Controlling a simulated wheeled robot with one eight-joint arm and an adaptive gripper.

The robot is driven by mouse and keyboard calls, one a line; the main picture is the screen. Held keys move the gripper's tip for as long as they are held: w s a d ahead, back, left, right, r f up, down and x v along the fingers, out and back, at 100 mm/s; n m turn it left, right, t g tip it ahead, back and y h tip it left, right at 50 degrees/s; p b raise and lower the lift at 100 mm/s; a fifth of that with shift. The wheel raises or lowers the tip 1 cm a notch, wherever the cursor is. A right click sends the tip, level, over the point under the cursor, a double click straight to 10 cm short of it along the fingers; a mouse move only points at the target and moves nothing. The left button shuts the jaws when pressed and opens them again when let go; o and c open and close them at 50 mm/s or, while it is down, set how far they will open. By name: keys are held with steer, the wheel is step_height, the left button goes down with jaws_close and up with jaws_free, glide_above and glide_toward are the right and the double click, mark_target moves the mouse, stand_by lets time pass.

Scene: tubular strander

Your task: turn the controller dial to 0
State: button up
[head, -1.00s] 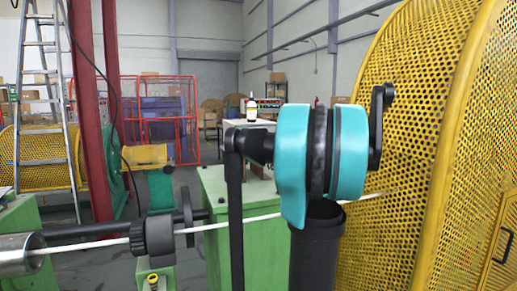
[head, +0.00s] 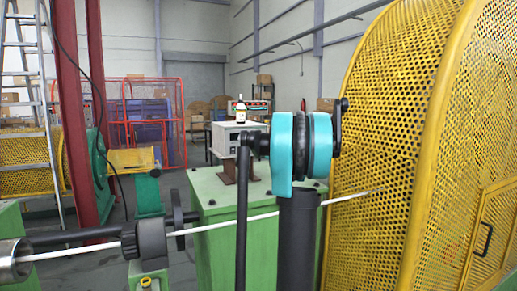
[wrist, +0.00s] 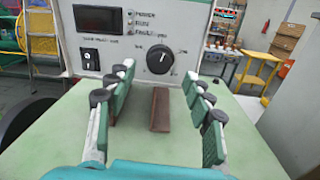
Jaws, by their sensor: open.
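The controller is a pale box (head: 226,138) on a brown bracket on top of the green cabinet in the head view. In the wrist view its front panel (wrist: 125,40) faces me, with a round black dial (wrist: 160,59) at the right. A light pointer mark on the dial points roughly upward; the scale lettering is too small to read. My gripper (wrist: 158,74) is open and empty, its fingers on either side of the dial in the picture and seemingly short of the panel. In the head view my arm hides the gripper.
The panel also has a dark display (wrist: 99,18) and a rocker switch (wrist: 89,58). A bottle (head: 240,109) stands on the controller box. The green cabinet (head: 215,235) is below. A large yellow mesh guard (head: 385,130) stands close on the right, and a white cable (head: 280,212) crosses in front.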

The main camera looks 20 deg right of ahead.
steer(key=shift+w+a, duration=0.2)
steer(key=shift+w, duration=2)
steer(key=c, duration=1.2)
